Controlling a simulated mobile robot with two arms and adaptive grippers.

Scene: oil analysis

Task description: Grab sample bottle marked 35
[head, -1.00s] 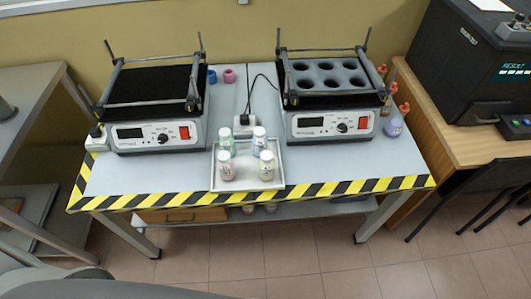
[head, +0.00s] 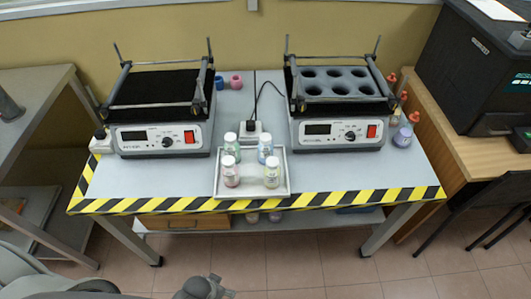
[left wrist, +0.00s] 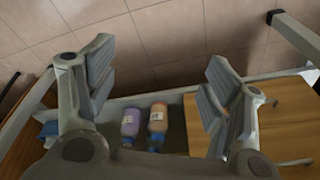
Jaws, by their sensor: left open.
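Several small sample bottles stand upright in a white tray (head: 223,186) at the front of the grey table: a pink-bodied bottle (head: 231,172) at front left, a pale bottle (head: 271,173) at front right, a green-tinged bottle (head: 231,146) and a bluish bottle (head: 265,148) behind. The numbers on their labels are too small to read. My left gripper (left wrist: 160,80) is open and empty in the left wrist view, fingers wide apart. In the head view, part of my left arm shows at the bottom edge, in front of and below the table. My right gripper is not in view.
Two shaker devices stand behind the tray, left (head: 163,137) and right (head: 340,131). A lower shelf holds a purple bottle (left wrist: 131,122) and an orange bottle (left wrist: 157,121). The striped table edge (head: 330,199) lies ahead.

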